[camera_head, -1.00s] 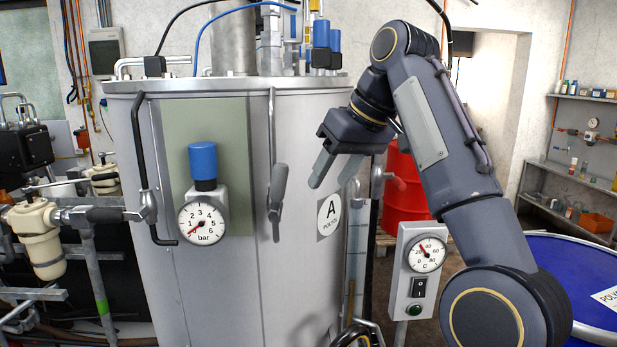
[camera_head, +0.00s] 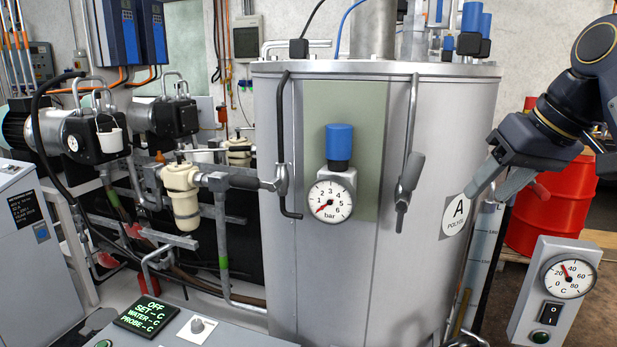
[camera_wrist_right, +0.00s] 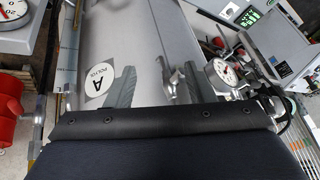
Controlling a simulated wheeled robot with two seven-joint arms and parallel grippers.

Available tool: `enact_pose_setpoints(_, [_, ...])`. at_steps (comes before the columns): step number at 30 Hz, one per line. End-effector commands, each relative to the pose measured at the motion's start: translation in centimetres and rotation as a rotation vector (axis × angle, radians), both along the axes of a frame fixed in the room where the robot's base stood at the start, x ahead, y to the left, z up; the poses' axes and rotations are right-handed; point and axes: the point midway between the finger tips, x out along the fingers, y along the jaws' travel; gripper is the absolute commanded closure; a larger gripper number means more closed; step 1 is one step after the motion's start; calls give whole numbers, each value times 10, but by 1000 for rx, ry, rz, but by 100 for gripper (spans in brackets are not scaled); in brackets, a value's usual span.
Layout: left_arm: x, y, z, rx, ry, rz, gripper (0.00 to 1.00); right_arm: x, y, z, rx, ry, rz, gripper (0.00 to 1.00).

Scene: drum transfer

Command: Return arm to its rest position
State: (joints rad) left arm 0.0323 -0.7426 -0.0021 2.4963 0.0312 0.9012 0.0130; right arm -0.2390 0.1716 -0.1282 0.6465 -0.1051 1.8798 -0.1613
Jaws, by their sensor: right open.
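My right gripper (camera_head: 491,192) is at the right of the head view, in front of the right side of the silver tank (camera_head: 290,270). Its two grey fingers are apart with nothing between them. In the right wrist view the open fingers (camera_wrist_right: 155,88) point toward the tank, near the round "A" label (camera_wrist_right: 97,87). My right arm comes in from the right edge of the head view, and most of it is outside the picture. My left gripper does not show.
A gauge with a blue cap (camera_head: 330,200) and a grey lever handle (camera_head: 408,178) are on the tank front. A temperature box (camera_head: 556,290) and a red drum (camera_head: 553,207) stand at right. Pumps and pipes (camera_head: 180,195) fill the left. A control panel (camera_head: 146,314) is at lower left.

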Motion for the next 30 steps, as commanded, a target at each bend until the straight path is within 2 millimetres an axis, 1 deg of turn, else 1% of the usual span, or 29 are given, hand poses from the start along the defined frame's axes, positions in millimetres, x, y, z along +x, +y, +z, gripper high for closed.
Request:
enact_pose_setpoints(1, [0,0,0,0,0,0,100,-8,-3,-11,13,4,-10,51])
enact_pose_setpoints(3, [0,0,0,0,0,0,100,-18,-5,-29,33,7,-23,51])
enact_pose_setpoints(5, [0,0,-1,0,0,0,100,-28,-3,-47,52,8,-35,51])
enact_pose_setpoints(8, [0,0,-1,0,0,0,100,-47,2,-82,81,9,-57,51])
enact_pose_setpoints(14, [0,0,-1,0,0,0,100,-95,27,-165,137,17,-109,51])
enact_pose_setpoints(15, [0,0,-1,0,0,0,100,-106,33,-184,148,20,-120,51])
enact_pose_setpoints(17, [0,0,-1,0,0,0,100,-123,44,-212,161,22,-139,51])
enact_pose_setpoints(18, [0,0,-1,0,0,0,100,-134,51,-231,170,24,-151,51])
enact_pose_setpoints(21, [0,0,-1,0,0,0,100,-159,67,-275,188,29,-184,51])
enact_pose_setpoints(24, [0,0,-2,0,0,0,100,-179,80,-309,199,34,-211,51])
enact_pose_setpoints(27, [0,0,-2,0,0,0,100,-191,88,-331,206,36,-228,51])
enact_pose_setpoints(30, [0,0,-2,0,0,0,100,-197,91,-341,209,37,-236,51])
